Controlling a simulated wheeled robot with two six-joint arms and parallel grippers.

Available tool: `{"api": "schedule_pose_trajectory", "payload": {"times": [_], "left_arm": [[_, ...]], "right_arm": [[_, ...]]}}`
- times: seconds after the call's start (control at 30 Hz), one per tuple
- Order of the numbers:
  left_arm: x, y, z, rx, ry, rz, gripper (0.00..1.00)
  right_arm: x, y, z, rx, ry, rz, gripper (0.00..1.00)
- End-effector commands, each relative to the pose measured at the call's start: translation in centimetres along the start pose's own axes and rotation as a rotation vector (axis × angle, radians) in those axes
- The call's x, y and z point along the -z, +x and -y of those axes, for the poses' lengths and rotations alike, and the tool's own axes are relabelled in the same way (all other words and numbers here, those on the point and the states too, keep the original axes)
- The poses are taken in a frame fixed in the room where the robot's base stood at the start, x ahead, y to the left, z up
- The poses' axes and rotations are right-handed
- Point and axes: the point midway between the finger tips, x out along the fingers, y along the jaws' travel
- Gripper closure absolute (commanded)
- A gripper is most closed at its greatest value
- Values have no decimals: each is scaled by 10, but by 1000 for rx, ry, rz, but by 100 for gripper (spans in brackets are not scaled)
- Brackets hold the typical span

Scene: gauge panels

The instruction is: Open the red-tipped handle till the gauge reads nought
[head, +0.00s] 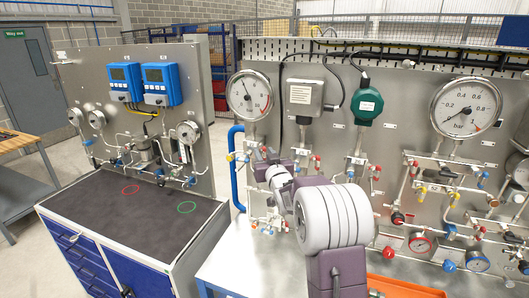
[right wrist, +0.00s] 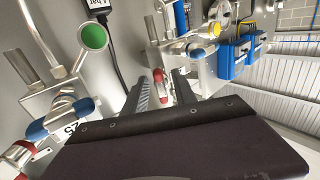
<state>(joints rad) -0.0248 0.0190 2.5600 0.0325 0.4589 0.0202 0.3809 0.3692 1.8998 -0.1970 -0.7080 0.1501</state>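A red-tipped handle (right wrist: 158,76) shows in the right wrist view, between the two fingers of my right gripper (right wrist: 165,90). The fingers are apart, with room visible between them; whether they touch the handle I cannot tell. In the head view my right gripper (head: 265,158) is at the valves under a round white gauge (head: 249,95), and my arm hides part of the fittings there. That gauge's needle is too small to read surely. A larger bar gauge (head: 466,107) at the right has its needle at the low end, near 0. My left gripper is not in view.
A grey box (head: 303,97) and a green round device (head: 367,103) are on the panel beside the gauge. A blue pipe (head: 236,168) runs just left of the gripper. In the right wrist view, a green-ended part (right wrist: 94,37) and a blue-and-red fitting (right wrist: 35,132) are at the left.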

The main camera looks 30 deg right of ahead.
Motion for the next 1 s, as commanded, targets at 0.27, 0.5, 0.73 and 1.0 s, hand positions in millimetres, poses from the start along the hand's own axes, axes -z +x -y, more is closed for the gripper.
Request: {"api": "schedule_pose_trajectory", "payload": {"times": [0.27,0.5,0.73,1.0], "left_arm": [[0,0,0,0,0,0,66],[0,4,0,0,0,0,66],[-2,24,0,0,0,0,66],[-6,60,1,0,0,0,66]], "right_arm": [[0,0,0,0,0,0,100],[-1,0,0,0,-15,-1,100],[-5,-1,0,0,-117,-2,100],[-6,-1,0,0,-351,-4,100]]}}
